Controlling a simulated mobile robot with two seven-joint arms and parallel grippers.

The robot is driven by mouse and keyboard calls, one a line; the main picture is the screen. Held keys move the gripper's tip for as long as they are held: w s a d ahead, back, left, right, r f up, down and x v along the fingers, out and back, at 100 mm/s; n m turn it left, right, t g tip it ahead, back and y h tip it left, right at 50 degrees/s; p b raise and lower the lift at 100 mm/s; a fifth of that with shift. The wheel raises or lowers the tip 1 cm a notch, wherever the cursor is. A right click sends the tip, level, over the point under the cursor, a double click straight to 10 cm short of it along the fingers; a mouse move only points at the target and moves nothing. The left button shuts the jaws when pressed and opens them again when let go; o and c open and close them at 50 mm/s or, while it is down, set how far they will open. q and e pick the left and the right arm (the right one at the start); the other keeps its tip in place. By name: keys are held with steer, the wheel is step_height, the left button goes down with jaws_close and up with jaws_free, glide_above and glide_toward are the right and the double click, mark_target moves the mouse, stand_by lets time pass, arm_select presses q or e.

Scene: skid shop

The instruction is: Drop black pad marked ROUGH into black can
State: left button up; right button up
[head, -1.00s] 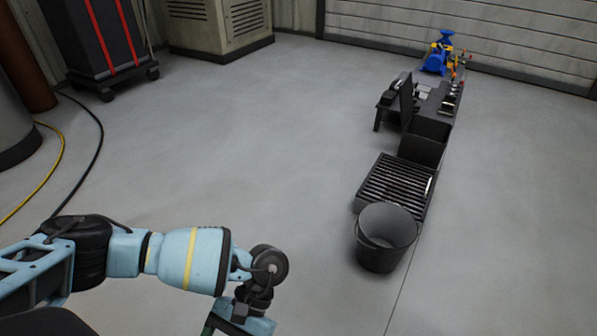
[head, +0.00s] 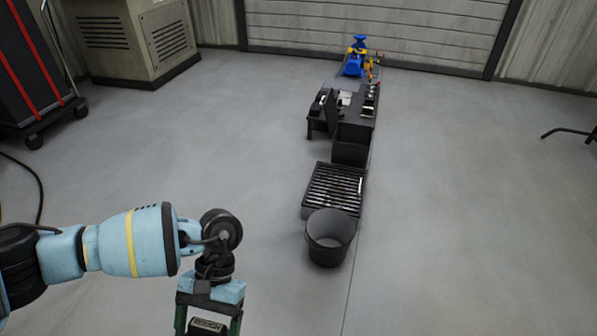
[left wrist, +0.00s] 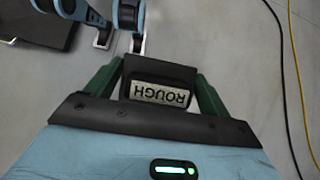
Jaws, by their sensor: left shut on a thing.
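The black pad (left wrist: 158,77) sits between the green fingers of my left gripper (left wrist: 160,85) in the left wrist view, its white label reading ROUGH. In the head view the pad (head: 207,326) shows at the bottom edge, held in the left gripper (head: 208,320), partly cut off. The black can (head: 331,238) stands upright on the floor, open at the top, to the right of and farther away than the gripper. No pad is visible inside it from here. My right gripper is not in view.
A low black slatted rack (head: 334,190) stands right behind the can. Beyond it are a dark bench (head: 352,140) and a blue machine (head: 355,62). A black cart with red straps (head: 35,75) is at far left. The grey floor between gripper and can is clear.

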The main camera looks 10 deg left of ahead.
arm_select(q)
steer(key=w+r+t+p, duration=0.2)
steer(key=r+p, duration=0.9)
steer(key=r, duration=1)
steer(key=w+r+t+p, duration=0.2)
steer(key=r+p, duration=0.9)
steer(key=r, duration=0.9)
steer(key=shift+w+r+t+p, duration=0.3)
steer(key=shift+w+r+p, duration=0.1)
steer(key=shift+w, duration=0.4)
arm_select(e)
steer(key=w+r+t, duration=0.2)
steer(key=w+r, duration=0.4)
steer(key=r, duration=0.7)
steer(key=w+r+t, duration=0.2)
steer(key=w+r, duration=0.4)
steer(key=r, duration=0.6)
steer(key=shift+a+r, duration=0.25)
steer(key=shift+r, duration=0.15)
